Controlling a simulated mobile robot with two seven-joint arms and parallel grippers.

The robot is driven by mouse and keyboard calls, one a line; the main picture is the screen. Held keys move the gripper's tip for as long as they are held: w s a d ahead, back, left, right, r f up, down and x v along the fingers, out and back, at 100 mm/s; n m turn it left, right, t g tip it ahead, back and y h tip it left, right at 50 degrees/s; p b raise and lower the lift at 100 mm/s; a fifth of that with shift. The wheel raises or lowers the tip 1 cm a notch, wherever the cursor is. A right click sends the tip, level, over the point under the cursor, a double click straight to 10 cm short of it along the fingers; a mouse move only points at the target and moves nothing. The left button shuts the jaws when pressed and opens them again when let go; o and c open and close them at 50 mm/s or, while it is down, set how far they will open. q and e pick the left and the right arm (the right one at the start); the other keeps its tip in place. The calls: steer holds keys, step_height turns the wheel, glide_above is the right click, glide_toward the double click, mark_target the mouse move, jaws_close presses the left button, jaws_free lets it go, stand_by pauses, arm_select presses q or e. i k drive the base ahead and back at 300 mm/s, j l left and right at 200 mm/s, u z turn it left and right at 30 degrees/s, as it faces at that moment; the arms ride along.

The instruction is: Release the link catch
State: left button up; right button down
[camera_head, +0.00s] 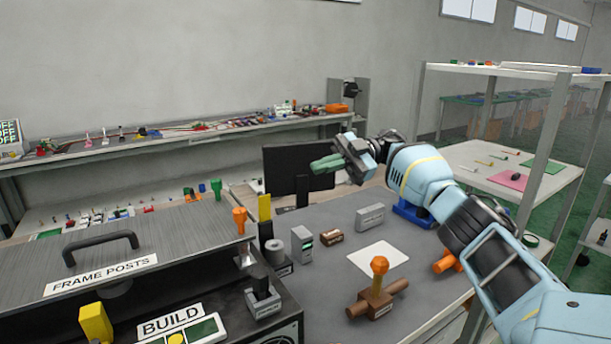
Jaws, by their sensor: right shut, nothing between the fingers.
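No part here is labelled as the link catch, so I cannot tell which fixture it is. A brown lever fixture with an orange ball knob (378,290) stands upright on the grey table. My right gripper (318,166) has green fingertips, shut and empty, in front of the dark monitor. It is above the back of the table, apart from the fixtures. My left gripper is not in view.
A white sheet (378,259) lies on the grey table (335,285), near small grey and brown blocks. A metal lid marked FRAME POSTS (180,245) and a panel marked BUILD (195,325) fill the front left. A white shelf (505,71) stands at the right.

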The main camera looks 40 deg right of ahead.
mark_target(262, 205)
steer(key=k, duration=1)
